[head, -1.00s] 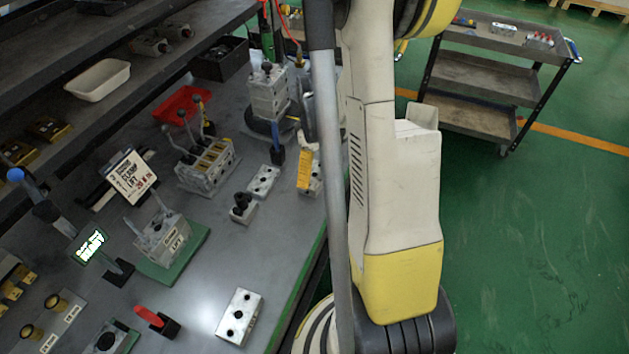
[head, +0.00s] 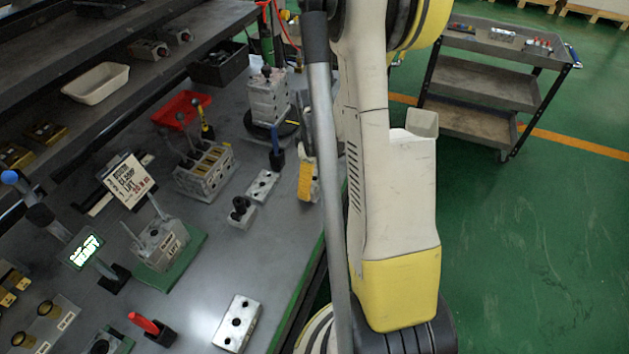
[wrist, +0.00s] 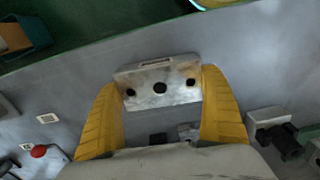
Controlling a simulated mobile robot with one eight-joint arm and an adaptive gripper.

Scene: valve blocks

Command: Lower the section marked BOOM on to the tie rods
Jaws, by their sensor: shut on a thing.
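My gripper (wrist: 160,100) has its yellow fingers shut on a grey metal section (wrist: 158,88) with several dark holes in its face. A label strip on its edge is too foreshortened to read, so I cannot confirm BOOM. In the head view my gripper (head: 305,181) is at the bench's right edge, partly hidden by my arm. The valve block (head: 163,243) stands on a green mat (head: 178,267) to the left, with a label that seems to read LIFT. Thin tie rods (head: 155,207) rise from it. My gripper is well apart from them.
A sign (head: 128,181) listing BOOM, CLAMP, LIFT stands behind the valve block. A lit display (head: 87,252) stands at its left. A pale block (head: 238,322) lies in front.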

